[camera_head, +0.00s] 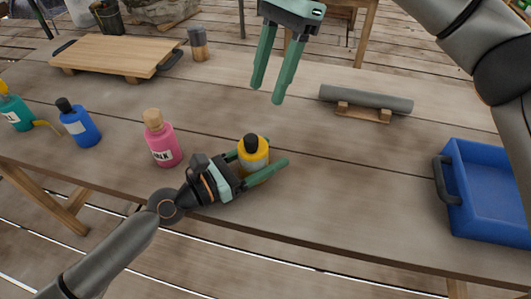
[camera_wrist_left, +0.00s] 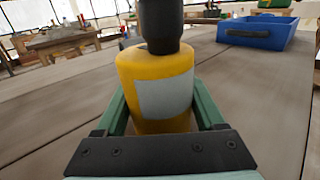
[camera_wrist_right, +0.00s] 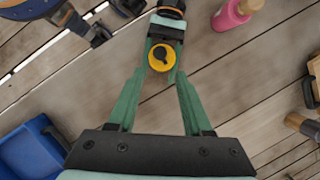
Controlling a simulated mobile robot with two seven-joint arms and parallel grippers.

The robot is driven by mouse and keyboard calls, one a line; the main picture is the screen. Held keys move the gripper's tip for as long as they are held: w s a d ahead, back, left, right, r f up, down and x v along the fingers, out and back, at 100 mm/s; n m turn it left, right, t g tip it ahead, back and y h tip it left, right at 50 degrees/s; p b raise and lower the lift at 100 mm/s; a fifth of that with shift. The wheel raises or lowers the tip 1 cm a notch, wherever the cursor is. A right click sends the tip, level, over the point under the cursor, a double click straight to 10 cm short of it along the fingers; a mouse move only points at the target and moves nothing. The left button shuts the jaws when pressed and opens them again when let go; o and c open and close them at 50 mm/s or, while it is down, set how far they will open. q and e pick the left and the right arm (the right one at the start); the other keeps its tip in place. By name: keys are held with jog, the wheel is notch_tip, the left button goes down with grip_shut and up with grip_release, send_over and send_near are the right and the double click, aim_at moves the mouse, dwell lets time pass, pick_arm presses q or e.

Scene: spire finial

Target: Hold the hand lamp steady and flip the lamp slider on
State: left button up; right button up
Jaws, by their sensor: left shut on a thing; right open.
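A yellow bottle-shaped thing (camera_head: 254,157) with a black top and a pale label is near the table's front edge. It shows upright in the left wrist view (camera_wrist_left: 160,85) and from above in the right wrist view (camera_wrist_right: 161,57). I cannot tell whether it is the hand lamp; no slider is discernible. My left gripper (camera_head: 259,161) is shut around its body. I cannot tell whether its base touches the table. My right gripper (camera_head: 268,93) is open and empty, above and behind the yellow thing, its fingers pointing down.
A pink bottle (camera_head: 162,142), a blue bottle (camera_head: 79,124) and a teal bottle (camera_head: 14,111) stand to the left. A dark cylinder (camera_head: 365,97) lies on a wooden cradle behind. A blue tray (camera_head: 446,205) is at right. A wooden board (camera_head: 115,54) lies at back left.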

jog(key=shift+f, duration=0.25)
jog(key=shift+c, duration=1.3)
jog(key=s+f+y, duration=0.1)
jog(key=s+f+m+g+y, duration=0.1)
jog(key=f+g+y, duration=0.1)
jog(key=shift+s+d+f+m+y, duration=0.25)
jog(key=shift+s+f+m+y, duration=0.05)
jog(key=shift+s+f, duration=0.1)
jog(key=c, duration=0.4)
jog(key=s+m+y, duration=0.1)
jog(key=s+d+f+m+g+y, duration=0.1)
jog(key=s+m+y, duration=0.1)
jog(key=s+f+m+g+y, duration=0.1)
jog(key=y, duration=0.1)
jog(key=shift+s+d+f+m, duration=0.15)
jog(key=shift+d+m, duration=0.1)
jog(key=shift+m, duration=0.05)
grip_shut()
jog(key=s+d+f+m+t+y, duration=0.2)
jog(key=m+t, duration=0.3)
jog(key=m, duration=0.6)
jog(key=s+d+f+m+t+y, duration=0.2)
jog(key=d+m+t, duration=0.3)
jog(key=m, duration=0.6)
jog(key=shift+s+f+y, duration=0.35)
jog(key=shift+s+y, duration=0.15)
jog(key=shift+y, duration=0.4)
